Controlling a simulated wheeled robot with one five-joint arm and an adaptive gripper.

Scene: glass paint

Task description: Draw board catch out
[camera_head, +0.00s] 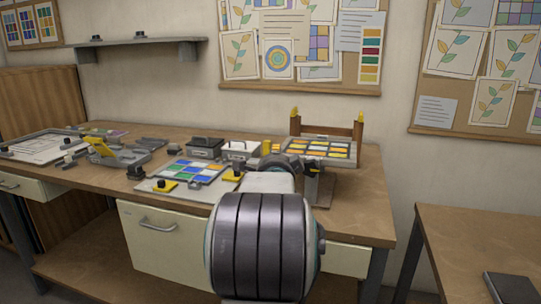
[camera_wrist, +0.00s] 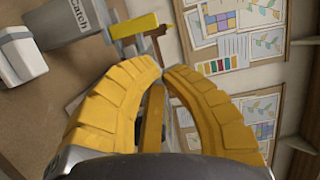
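The board (camera_head: 318,148), with rows of orange and yellow panes, sits on a wooden stand (camera_head: 358,133) with yellow-topped posts at the bench's right. Yellow blocks (camera_head: 271,147) are at its left edge; a yellow-and-grey catch-like part (camera_wrist: 135,30) shows in the wrist view. My gripper (camera_wrist: 164,69) has its yellow fingertips almost together. A narrow yellow bar (camera_wrist: 152,118) shows between the fingers; whether they grip it is unclear. In the head view my arm hides most of the gripper and the board's front left. A grey box (camera_wrist: 75,18) bears lettering like "Catch".
Two small lidded boxes, grey (camera_head: 205,148) and white (camera_head: 240,150), stand behind a blue-green glass panel (camera_head: 190,171) on the bench. A yellow-and-grey fixture (camera_head: 112,152) and dark blocks lie farther left. A second table (camera_head: 480,250) is at right.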

